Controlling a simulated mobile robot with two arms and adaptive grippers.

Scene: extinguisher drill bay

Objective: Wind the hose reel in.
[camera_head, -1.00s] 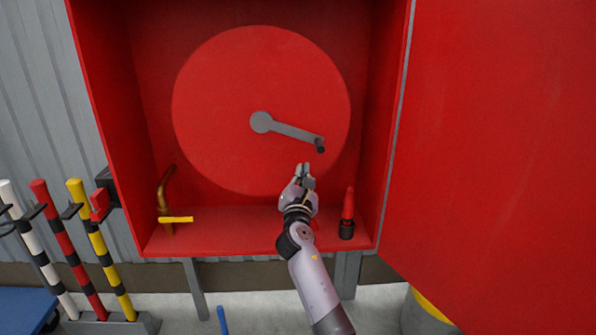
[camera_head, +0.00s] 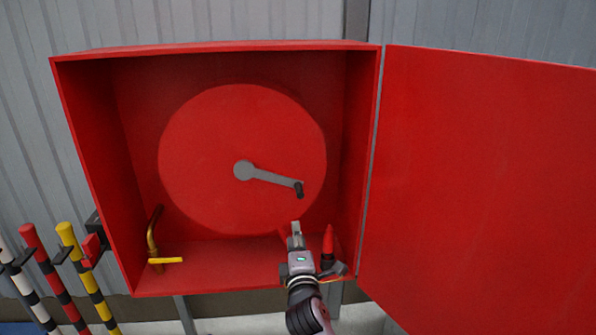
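The red hose reel disc (camera_head: 205,150) stands inside the open red cabinet (camera_head: 92,165). A grey crank (camera_head: 270,178) runs from the hub to the lower right and ends in a dark handle knob (camera_head: 299,190). One gripper (camera_head: 296,229) is just below the knob, apart from it, with its fingers pointing up. Its fingertips look close together, but I cannot tell whether they are shut; nothing shows between them. Its arm comes in from the bottom right, so I take it as my right. My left gripper is not in view.
The cabinet door (camera_head: 480,180) stands open to the right. A red nozzle (camera_head: 328,244) stands on the cabinet floor beside my gripper. A brass pipe with a yellow lever valve (camera_head: 166,260) is at the cabinet's lower left. Striped posts (camera_head: 88,280) stand outside on the left.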

